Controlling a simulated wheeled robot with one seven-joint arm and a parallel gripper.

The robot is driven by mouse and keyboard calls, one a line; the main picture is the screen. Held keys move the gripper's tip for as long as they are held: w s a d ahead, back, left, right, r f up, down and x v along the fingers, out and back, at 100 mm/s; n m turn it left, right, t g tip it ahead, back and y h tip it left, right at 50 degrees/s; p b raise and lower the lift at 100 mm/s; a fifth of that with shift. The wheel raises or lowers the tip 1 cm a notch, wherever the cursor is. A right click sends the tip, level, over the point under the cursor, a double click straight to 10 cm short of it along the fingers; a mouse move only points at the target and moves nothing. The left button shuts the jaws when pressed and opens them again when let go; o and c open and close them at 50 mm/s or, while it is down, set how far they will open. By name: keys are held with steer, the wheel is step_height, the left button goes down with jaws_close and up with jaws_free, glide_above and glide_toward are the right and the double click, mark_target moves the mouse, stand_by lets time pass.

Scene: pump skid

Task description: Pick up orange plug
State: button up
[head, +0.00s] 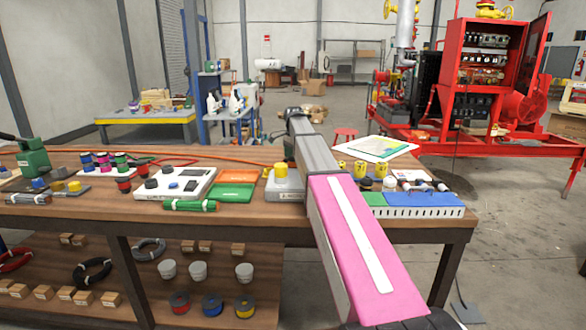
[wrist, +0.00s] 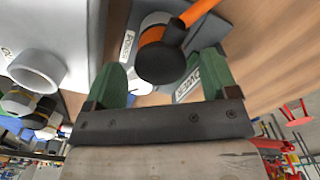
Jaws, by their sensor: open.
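In the wrist view, the orange plug (wrist: 189,14) shows as an orange length joined to a round black end (wrist: 160,55). It lies against a grey block with white labels (wrist: 126,45). My gripper (wrist: 164,62) is open, with its green fingers on either side of the black end. I cannot tell whether either finger touches it. In the head view, my arm covers the middle of the bench, and the gripper and plug cannot be made out there.
The wooden bench (head: 85,220) holds a white panel (head: 176,184), a grey block with a yellow knob (head: 280,171), several yellow cups and a blue terminal strip (head: 425,200). In the wrist view, a white ring-shaped part (wrist: 38,68) stands left of the fingers. A red pump skid (head: 490,135) stands behind.

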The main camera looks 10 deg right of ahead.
step_height(320, 180, down, 3)
steer(key=shift+r, duration=0.1)
steer(key=c, duration=1.1)
steer(key=shift+r, duration=0.1)
steer(key=shift+r, duration=0.75)
step_height(320, 180, up, 3)
steer(key=shift+w+f, duration=0.1)
steer(key=shift+f, duration=0.05)
steer(key=s+a+r, duration=0.6)
steer(key=s, duration=0.4)
steer(key=shift+r, duration=0.35)
steer(key=shift+a, duration=0.1)
